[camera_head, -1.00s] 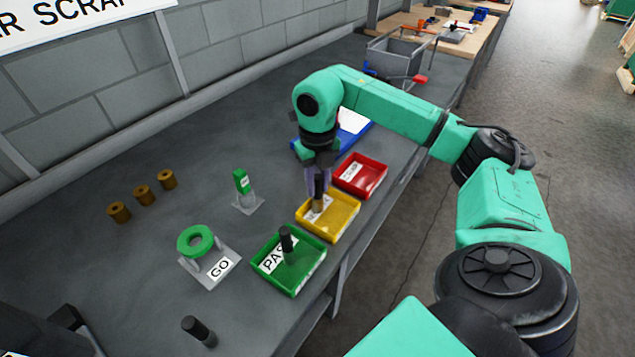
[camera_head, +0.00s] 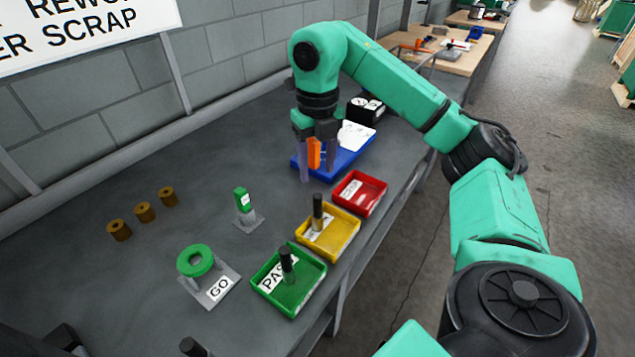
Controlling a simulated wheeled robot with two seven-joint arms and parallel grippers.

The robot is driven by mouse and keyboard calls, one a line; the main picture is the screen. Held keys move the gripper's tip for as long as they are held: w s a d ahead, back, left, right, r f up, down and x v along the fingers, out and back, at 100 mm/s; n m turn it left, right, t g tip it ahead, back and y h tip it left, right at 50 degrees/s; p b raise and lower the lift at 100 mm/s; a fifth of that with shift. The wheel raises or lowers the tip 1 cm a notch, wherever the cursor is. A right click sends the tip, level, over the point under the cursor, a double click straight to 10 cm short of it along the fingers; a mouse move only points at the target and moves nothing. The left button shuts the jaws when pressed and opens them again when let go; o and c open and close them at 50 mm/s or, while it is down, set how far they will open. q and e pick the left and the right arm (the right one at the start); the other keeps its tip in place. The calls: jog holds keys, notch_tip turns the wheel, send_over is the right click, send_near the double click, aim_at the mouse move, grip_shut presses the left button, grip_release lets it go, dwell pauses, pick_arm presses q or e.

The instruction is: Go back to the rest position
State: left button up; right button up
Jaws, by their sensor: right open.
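My right gripper (camera_head: 318,168) is open and raised over the bench, in front of the blue tray (camera_head: 345,165). An orange piece (camera_head: 314,153) shows between its fingers; I cannot tell whether it is behind them. The yellow tray (camera_head: 345,245) holds an upright dark-topped peg (camera_head: 318,212), apart from the gripper. The green PASS tray (camera_head: 300,300) holds another dark peg (camera_head: 287,263). The red tray (camera_head: 372,201) looks empty apart from its label. My left gripper is not in view.
A green ring gauge marked GO (camera_head: 196,262) and a small green-topped stand (camera_head: 243,203) are on the bench (camera_head: 150,275). Several brown cylinders (camera_head: 144,212) stand in a row at left. A dark peg (camera_head: 192,347) is at the bottom edge. A black box (camera_head: 367,108) stands behind.

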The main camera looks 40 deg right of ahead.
jog(key=shift+r, duration=0.75)
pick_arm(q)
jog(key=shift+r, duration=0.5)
pick_arm(e)
jog(key=shift+s, duration=0.1)
jog(key=shift+f, duration=0.1)
